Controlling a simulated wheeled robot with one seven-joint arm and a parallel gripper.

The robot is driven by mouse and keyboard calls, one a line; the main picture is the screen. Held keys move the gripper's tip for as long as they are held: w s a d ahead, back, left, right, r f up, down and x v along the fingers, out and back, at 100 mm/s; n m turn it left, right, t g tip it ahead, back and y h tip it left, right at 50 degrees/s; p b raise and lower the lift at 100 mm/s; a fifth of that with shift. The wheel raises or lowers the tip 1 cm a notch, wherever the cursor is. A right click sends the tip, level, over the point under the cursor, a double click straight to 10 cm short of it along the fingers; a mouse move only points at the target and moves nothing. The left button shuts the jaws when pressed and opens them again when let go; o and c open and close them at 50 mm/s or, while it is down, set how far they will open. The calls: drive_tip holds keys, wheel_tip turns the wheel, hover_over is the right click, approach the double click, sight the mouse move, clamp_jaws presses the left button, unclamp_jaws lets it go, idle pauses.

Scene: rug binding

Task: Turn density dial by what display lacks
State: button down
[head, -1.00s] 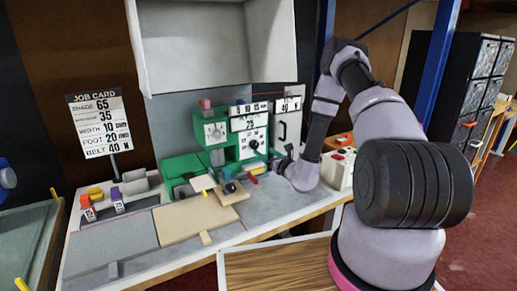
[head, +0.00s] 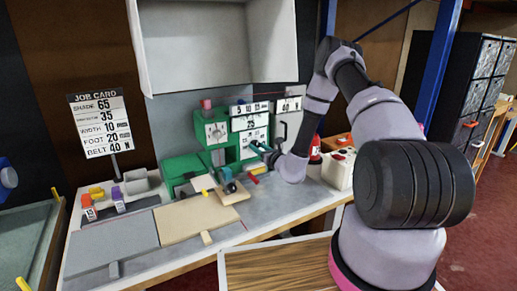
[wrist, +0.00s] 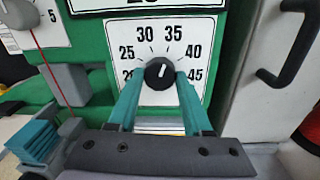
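The density dial (wrist: 160,73) is a black round knob with a white pointer on a white plate, on the green machine's front. Its pointer stands nearly straight up, between 30 and 35. My gripper (wrist: 160,78) has its two teal fingers on either side of the knob, apart, with what looks like a thin gap; contact is unclear. In the head view my gripper (head: 263,150) is at the machine's front and covers the dial. The display (head: 250,124) above the dial reads about 25. The job card (head: 97,123) shows 65, 35, 10, 20 and 40 N.
A dark handle (wrist: 290,45) is on the grey panel right of the dial. A wooden block (head: 230,192) lies on the bench below. A white box with red buttons (head: 339,170) stands at right.

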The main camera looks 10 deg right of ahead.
drive_tip(key=shift+m, duration=0.4)
drive_tip(key=m, duration=0.3)
drive_tip(key=shift+m, duration=0.4)
drive_tip(key=m, duration=0.3)
drive_tip(key=shift+m, duration=0.4)
drive_tip(key=m, duration=0.4)
drive_tip(key=shift+f+m+t, duration=0.1)
drive_tip(key=shift+m+t, duration=0.2)
drive_tip(key=shift+t, duration=0.1)
drive_tip(key=shift+m, duration=1.6)
drive_tip(key=shift+a+m+h, duration=0.1)
drive_tip(key=shift+m+h, duration=0.2)
drive_tip(key=shift+c, duration=1.6)
unclamp_jaws()
